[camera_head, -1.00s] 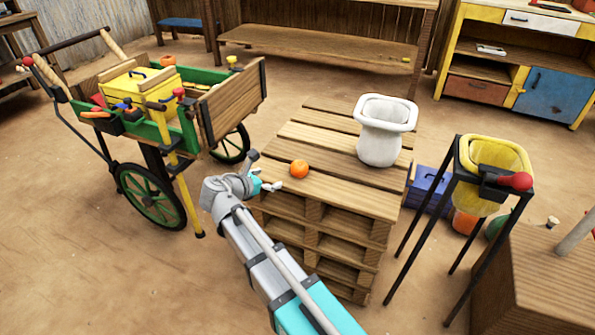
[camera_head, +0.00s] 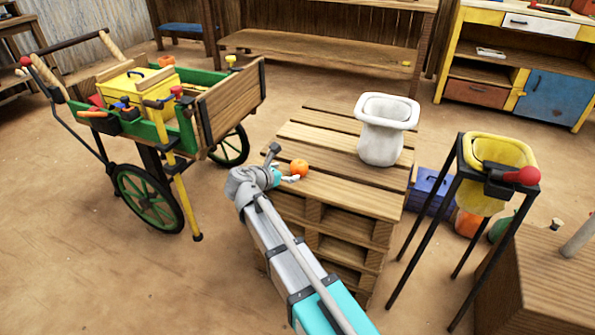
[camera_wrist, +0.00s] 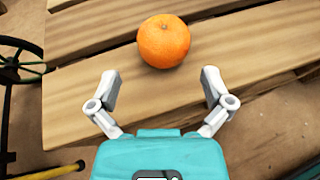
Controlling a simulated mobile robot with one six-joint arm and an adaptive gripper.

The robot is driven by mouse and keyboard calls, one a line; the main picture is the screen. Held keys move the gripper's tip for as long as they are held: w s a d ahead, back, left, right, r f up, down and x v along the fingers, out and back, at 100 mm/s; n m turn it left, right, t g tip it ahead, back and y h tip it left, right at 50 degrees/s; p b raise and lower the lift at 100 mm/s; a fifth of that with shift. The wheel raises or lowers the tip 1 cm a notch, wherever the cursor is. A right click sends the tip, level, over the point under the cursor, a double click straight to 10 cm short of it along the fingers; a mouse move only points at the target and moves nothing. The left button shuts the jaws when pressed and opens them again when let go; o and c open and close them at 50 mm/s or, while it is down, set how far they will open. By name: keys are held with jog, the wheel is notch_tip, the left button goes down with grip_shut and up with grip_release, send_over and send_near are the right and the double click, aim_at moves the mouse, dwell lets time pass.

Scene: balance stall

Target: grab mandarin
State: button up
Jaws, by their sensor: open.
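An orange mandarin (camera_head: 299,167) rests on top of the wooden pallet stack (camera_head: 345,193), near its left edge. My gripper (camera_head: 287,179) is close to the mandarin at the pallet's left side. In the wrist view the gripper (camera_wrist: 160,88) is open, with its two fingers spread apart and nothing between them. The mandarin (camera_wrist: 164,41) lies just beyond the fingertips, roughly centred between them, on a wooden slat. No finger touches it in that view.
A white sack-like container (camera_head: 382,146) stands on the pallet to the right of the mandarin. A green cart (camera_head: 160,130) with a yellow box stands at left. A yellow bucket on a black stand (camera_head: 497,152) is at right. Gaps separate the pallet slats.

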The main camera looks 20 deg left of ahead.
aim_at(298, 163)
jog(key=shift+w+d, duration=0.1)
dwell(0.3)
jog(key=shift+b+x, duration=0.85)
jog(key=shift+x, duration=1.75)
jog(key=shift+d+r, duration=0.1)
jog(key=shift+d, duration=0.1)
jog(key=c, duration=1)
jog(key=shift+r, duration=0.2)
jog(key=shift+r+p, duration=0.75)
jog(key=shift+p, duration=0.25)
jog(key=s+d+r+p, duration=0.2)
jog(key=s+r+p, duration=0.1)
jog(key=s, duration=0.1)
jog(key=s+d+r+p, duration=0.2)
jog(key=s+r+p, duration=0.2)
jog(key=s+d+r+p, duration=0.2)
jog(key=s+r+p, duration=0.2)
jog(key=shift+s+d, duration=0.2)
jog(key=shift+s, duration=0.1)
